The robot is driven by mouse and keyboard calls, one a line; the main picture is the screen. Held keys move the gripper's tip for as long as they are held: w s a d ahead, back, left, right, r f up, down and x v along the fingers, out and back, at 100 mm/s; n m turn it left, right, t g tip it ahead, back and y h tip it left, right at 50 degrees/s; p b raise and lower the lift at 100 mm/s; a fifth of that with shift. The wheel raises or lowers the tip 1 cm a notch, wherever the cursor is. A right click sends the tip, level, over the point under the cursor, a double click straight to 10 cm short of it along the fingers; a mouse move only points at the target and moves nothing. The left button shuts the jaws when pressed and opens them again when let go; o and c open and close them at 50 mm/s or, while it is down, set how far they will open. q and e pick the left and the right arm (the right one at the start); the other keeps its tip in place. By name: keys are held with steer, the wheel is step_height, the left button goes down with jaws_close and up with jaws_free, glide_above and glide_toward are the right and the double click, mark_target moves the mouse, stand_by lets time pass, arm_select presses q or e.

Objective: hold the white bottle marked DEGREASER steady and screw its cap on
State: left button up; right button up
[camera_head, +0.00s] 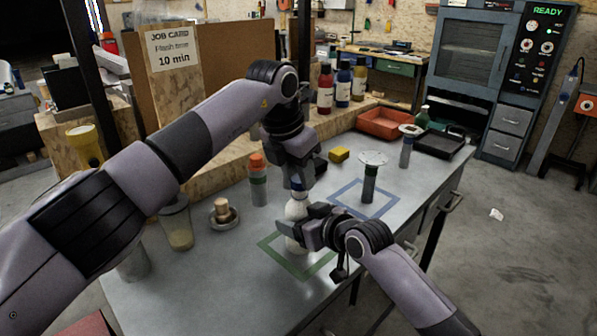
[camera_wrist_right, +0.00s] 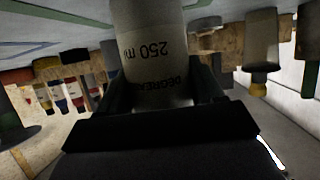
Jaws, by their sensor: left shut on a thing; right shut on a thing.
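The white bottle marked DEGREASER (camera_head: 296,211) stands upright at the green square outline (camera_head: 290,262) on the grey bench. It also fills the middle of the right wrist view (camera_wrist_right: 155,45), where its label shows upside down. My right gripper (camera_head: 308,232) is shut around the bottle's body from the right. My left gripper (camera_head: 298,185) points down from above and is shut at the bottle's top. A bit of blue, which looks like the cap (camera_head: 298,194), shows between its fingers. How far the cap sits on the neck is hidden by the fingers.
An orange-topped bottle (camera_head: 258,180), a small pot with a wooden knob (camera_head: 222,212) and a beaker (camera_head: 176,225) stand to the left. A dark cylinder with a pale disc on top (camera_head: 370,180) stands by the blue outline (camera_head: 345,194). A yellow block (camera_head: 339,155) lies behind.

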arm_select(q)
steer(key=shift+f, duration=0.6)
arm_select(e)
jaws_close()
arm_select(q)
steer(key=m+g, duration=0.1)
steer(key=m, duration=0.4)
steer(key=shift+w+h, duration=0.1)
steer(key=shift+h, duration=0.3)
steer(key=shift+m+g, duration=0.3)
steer(key=shift+m, duration=0.5)
steer(key=o, duration=1.6)
steer(key=shift+c, duration=0.2)
